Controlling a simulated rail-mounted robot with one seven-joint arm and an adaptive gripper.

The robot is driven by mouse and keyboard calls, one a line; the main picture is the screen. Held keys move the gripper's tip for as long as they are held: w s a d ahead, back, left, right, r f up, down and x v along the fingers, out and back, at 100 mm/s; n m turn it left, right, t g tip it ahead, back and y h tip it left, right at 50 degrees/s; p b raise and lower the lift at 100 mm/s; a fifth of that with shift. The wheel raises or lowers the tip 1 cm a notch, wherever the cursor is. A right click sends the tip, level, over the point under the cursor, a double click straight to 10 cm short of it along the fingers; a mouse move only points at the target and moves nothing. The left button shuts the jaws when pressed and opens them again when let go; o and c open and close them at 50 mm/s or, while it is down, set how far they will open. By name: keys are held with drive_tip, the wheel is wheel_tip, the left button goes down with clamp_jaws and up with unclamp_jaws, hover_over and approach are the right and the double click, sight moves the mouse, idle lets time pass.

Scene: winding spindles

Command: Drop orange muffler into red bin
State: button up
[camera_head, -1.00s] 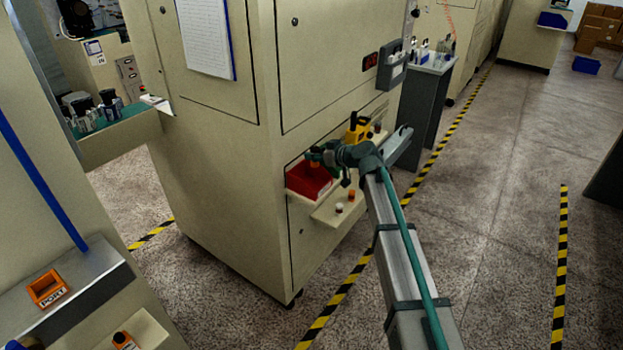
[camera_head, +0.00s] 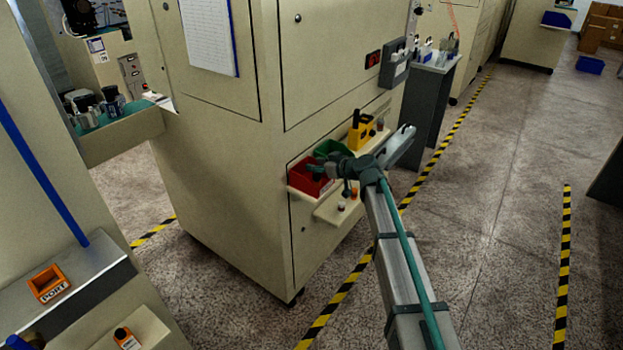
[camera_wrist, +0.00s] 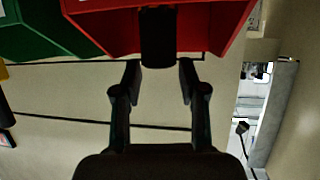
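The red bin (camera_head: 299,181) sits at the left end of the small shelf on the machine's side. It fills the top middle of the wrist view (camera_wrist: 215,35). My gripper (camera_head: 318,168) is at the red bin, overlapping it in the head view. In the wrist view my gripper's two fingers (camera_wrist: 159,78) are spread with a gap between them. A dark cylinder (camera_wrist: 159,38) shows just past the fingertips, against the red bin's wall; I cannot tell whether it is the muffler. No orange shows at my gripper. A small orange-topped piece (camera_head: 354,192) stands on the shelf.
A green bin (camera_head: 335,148) stands beside the red bin, also in the wrist view (camera_wrist: 45,35). A yellow holder (camera_head: 360,132) is further right. A small white-and-brown piece (camera_head: 341,206) stands near the shelf's front edge.

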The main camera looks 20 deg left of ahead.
drive_tip(key=shift+o, duration=0.8)
drive_tip(key=shift+d, duration=0.1)
drive_tip(key=v, duration=1.2)
